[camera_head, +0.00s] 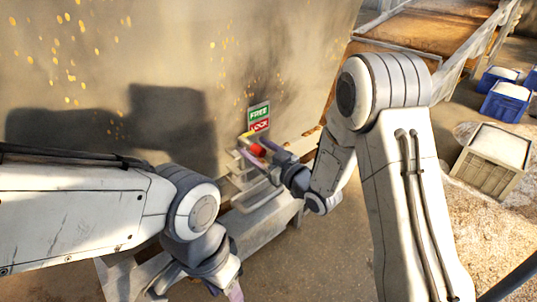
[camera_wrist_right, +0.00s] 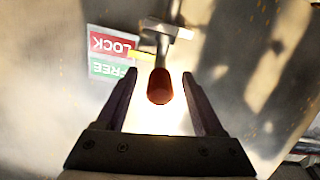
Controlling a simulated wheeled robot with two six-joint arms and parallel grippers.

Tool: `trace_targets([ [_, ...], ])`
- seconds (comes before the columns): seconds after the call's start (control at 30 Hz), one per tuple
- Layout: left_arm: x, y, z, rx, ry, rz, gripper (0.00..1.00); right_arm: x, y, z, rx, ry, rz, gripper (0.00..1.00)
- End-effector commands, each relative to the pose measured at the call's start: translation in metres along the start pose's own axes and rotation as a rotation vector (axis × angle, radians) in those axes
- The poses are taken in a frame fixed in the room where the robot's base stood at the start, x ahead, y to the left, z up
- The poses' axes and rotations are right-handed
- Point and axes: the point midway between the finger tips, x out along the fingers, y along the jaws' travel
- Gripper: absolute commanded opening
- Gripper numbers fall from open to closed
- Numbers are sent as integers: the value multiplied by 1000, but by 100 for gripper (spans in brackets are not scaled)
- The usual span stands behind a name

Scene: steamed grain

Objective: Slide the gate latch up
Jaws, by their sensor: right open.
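The gate latch has a red knob (camera_wrist_right: 160,88) on a metal stem, with a pale crosspiece (camera_wrist_right: 168,28) behind it in the right wrist view. In the head view the red knob (camera_head: 257,150) shows on the wall just below the sign, partly covered by my gripper. My right gripper (camera_wrist_right: 160,74) is open, one finger on each side of the knob with a gap at both sides. It also shows in the head view (camera_head: 259,147). My left gripper (camera_head: 235,293) is low at the bottom edge, mostly cut off, so its jaws cannot be read.
A sign (camera_head: 259,117) has green FREE above red LOCK; it appears upside down in the wrist view (camera_wrist_right: 112,55). A metal ledge (camera_head: 262,228) runs below the latch. Blue crates (camera_head: 507,102) and a beige crate (camera_head: 491,160) stand at right.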

Motion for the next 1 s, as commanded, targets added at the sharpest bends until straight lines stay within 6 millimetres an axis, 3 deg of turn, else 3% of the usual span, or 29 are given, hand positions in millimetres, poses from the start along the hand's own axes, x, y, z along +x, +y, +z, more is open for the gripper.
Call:
trace_targets([
  [0.1,-6,0,0,0,0,0,50,20,-1,-2,-1,0,-2,70],
  [0.3,-10,1,0,0,0,0,50,41,0,0,0,-1,-1,70],
  [0.67,-10,1,0,0,0,0,50,46,0,0,1,-1,1,70],
  [0.8,-10,1,0,0,0,0,50,46,0,0,0,-1,1,20],
  [0.87,-10,1,0,0,0,0,50,46,0,0,0,-1,1,0],
  [1.0,-10,1,0,0,0,0,50,46,0,0,0,-1,1,0],
])
